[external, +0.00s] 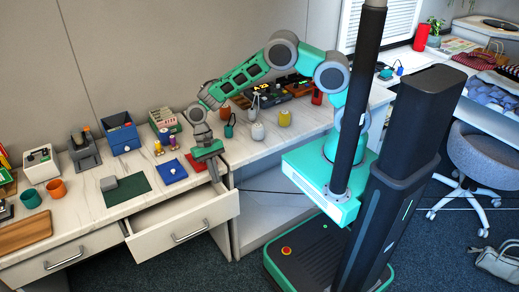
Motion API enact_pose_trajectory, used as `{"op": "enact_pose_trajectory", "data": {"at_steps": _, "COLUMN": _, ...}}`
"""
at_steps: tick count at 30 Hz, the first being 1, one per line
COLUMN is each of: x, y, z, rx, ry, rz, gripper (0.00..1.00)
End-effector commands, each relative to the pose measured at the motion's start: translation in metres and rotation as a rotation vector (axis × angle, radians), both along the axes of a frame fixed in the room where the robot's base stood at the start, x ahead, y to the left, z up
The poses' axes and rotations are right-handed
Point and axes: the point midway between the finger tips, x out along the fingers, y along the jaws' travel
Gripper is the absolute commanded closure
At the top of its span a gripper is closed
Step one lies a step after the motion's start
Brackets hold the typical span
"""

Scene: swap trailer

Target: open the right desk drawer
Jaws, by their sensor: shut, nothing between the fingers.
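The right desk drawer (181,221) is white with a bar handle (190,231). It is pulled out from the desk and its inside shows, looking empty where visible. My gripper (212,172) is shut and empty, above the far right part of the drawer, near the right end of the desk top. It is apart from the handle. Whether its fingertips touch the drawer or the desk edge I cannot tell. The left desk drawer (60,266) is shut, with its own bar handle (64,258).
The desk top (88,206) holds a dark green mat (122,187), a blue box (122,137), orange and teal cups, and a wooden board (24,232). A second counter (262,143) stands to the right with small jars. My base stands on the carpet in front of it. Carpet before the drawers is clear.

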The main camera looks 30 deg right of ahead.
Motion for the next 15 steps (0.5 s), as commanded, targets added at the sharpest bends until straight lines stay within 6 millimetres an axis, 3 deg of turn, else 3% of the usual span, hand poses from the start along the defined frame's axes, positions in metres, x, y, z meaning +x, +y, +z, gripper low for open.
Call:
{"op": "enact_pose_trajectory", "data": {"at_steps": 7, "x": -0.016, "y": 0.000, "z": -0.038, "rx": -0.002, "ry": 0.001, "rz": 0.001, "gripper": 1.00}}
{"op": "enact_pose_trajectory", "data": {"at_steps": 15, "x": -0.018, "y": 0.000, "z": -0.046, "rx": 0.002, "ry": -0.001, "rz": 0.001, "gripper": 1.00}}
